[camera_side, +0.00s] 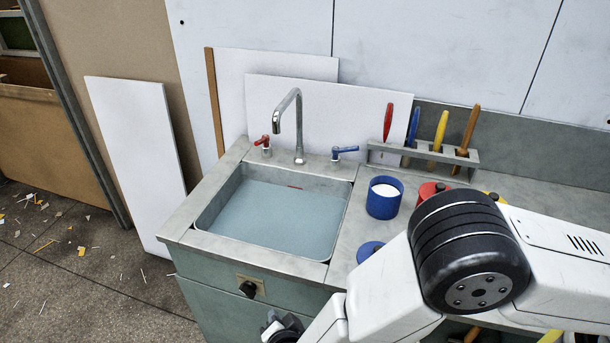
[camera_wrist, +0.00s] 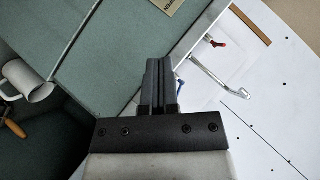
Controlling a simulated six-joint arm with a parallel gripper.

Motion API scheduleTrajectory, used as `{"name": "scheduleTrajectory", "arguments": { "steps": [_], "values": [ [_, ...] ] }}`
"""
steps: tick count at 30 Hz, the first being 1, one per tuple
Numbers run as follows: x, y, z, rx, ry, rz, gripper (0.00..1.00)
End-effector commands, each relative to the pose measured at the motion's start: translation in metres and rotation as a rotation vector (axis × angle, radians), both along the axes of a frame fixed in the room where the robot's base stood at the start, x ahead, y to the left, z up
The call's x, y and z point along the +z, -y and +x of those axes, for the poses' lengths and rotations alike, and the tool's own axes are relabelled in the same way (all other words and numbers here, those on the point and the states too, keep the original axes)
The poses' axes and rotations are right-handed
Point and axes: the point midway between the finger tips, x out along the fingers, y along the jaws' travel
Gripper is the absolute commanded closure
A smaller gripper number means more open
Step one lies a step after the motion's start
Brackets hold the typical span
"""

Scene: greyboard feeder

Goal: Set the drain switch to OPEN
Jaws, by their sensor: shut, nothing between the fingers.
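The drain switch is a black knob (camera_side: 248,289) on a tan plate (camera_side: 260,282) on the green cabinet front below the sink. I cannot read its setting at this size. In the wrist view part of the tan plate (camera_wrist: 168,5) shows at the top edge, with upside-down lettering that seems to read OPEN; the knob is outside that view. My gripper (camera_wrist: 157,65) is shut and empty, in front of the cabinet and apart from the plate. In the side view only a dark part of my wrist shows at the bottom, right of the knob; the fingertips are not visible there.
The sink (camera_side: 270,215) holds bluish water, with a faucet (camera_side: 297,125) behind it. A blue cup (camera_side: 384,198) and a tool rack (camera_side: 425,155) stand on the counter. A white mug (camera_wrist: 38,82) shows in the wrist view. The floor left of the cabinet has scattered scraps.

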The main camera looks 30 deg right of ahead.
Motion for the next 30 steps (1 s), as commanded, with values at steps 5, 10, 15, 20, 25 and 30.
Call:
{"name": "scheduleTrajectory", "arguments": {
  "steps": [5, 10, 15, 20, 25, 30],
  "values": [
    [0.0, 0.0, 0.0, 0.0, 0.001, 0.0, 1.0],
    [0.0, 0.0, 0.0, 0.0, 0.0, 0.0, 1.0],
    [-0.003, 0.001, 0.004, 0.001, 0.0, -0.001, 1.0],
    [-0.008, 0.003, 0.015, 0.0, 0.0, -0.001, 1.0],
    [-0.02, 0.006, 0.032, -0.001, 0.0, -0.001, 1.0],
    [-0.032, 0.01, 0.054, -0.001, 0.0, -0.001, 1.0]
  ]
}}
